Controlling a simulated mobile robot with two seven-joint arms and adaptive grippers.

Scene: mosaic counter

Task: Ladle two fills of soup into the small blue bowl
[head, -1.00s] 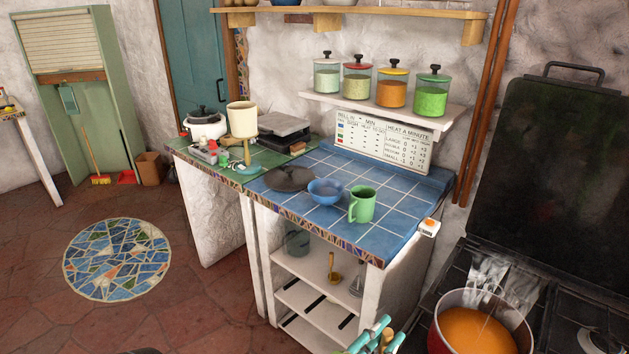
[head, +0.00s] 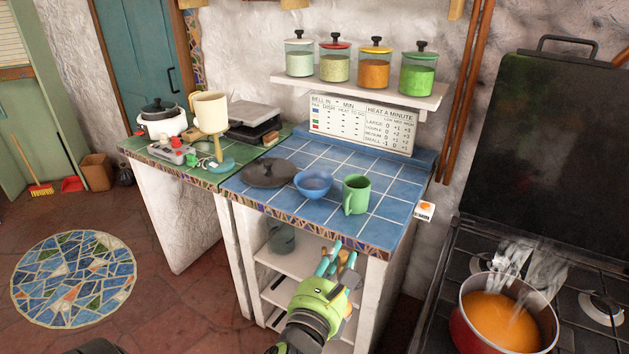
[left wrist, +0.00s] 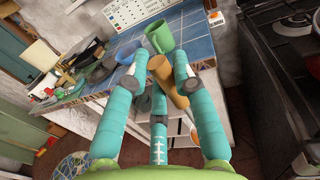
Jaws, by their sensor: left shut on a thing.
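The small blue bowl (head: 313,183) stands upright on the blue tiled counter (head: 330,222), beside a green mug (head: 356,194). It also shows in the left wrist view (left wrist: 126,76). The red pot (head: 469,336) of orange soup (head: 500,320) stands on the stove at the right, with steam above it. My left gripper (head: 334,262) is in front of the counter's front edge. Its teal fingers are shut on a tan, wooden-looking piece (left wrist: 160,72), apparently the ladle; its full shape is hard to make out. My right gripper is not in view.
A dark lid (head: 268,174) lies left of the bowl. A shelf (head: 360,96) with several jars hangs above the counter. The stove's raised black lid (head: 555,150) stands behind the pot. A gap of floor separates counter and stove.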

